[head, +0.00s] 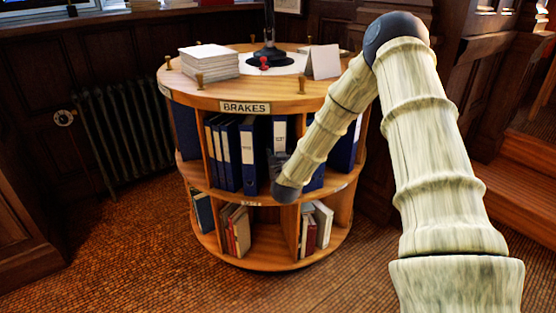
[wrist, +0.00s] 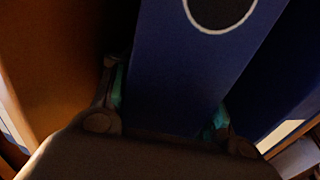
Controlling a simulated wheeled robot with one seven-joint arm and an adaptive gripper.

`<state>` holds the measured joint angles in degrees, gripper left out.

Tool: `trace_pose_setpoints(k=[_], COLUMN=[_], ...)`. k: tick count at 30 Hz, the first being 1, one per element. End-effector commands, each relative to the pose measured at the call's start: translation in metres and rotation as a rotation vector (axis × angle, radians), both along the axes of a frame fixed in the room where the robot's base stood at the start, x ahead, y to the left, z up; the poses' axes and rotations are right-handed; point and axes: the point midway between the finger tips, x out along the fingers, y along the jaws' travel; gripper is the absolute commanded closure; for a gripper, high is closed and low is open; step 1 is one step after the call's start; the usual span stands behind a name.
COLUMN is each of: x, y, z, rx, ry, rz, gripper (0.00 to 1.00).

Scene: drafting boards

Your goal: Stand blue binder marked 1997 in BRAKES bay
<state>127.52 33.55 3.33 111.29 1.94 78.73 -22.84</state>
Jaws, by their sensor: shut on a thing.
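My gripper (wrist: 168,108) is shut on a blue binder (wrist: 190,65), with one finger on each side of its spine. The binder's pale-rimmed finger hole shows at the top of the wrist view. In the head view my gripper (head: 279,160) is at the front of the shelf, partly behind my arm, at a blue binder (head: 281,125) with a white label; its marking is too small to read surely. The BRAKES sign (head: 245,107) is on the rim of the round wooden bookcase (head: 190,92). Several blue binders (head: 231,155) stand upright below it.
In the wrist view a wooden panel (wrist: 50,60) is left of the held binder, across a dark gap. Another blue binder (wrist: 275,85) is close on its right. Books (head: 238,230) fill parts of the lower shelf. A paper stack (head: 208,62) lies on top.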

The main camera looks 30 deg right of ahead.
Motion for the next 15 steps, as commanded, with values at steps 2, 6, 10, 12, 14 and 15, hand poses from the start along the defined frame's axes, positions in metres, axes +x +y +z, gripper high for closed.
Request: trace_pose_setpoints(k=[2, 6, 10, 12, 14, 15], x=[0.003, 0.003, 0.003, 0.003, 0.003, 0.003], y=[-0.001, -0.002, -0.003, -0.002, -0.002, -0.002], z=[0.001, -0.006, -0.020, -0.028, -0.032, -0.034], rx=[0.000, 0.000, 0.000, 0.000, -0.001, -0.001], ry=[-0.002, -0.001, 0.000, -0.001, -0.002, -0.002], rz=[0.000, -0.001, -0.002, -0.002, -0.001, -0.001], gripper=[1.00, 1.00, 1.00, 1.00, 1.00, 1.00])
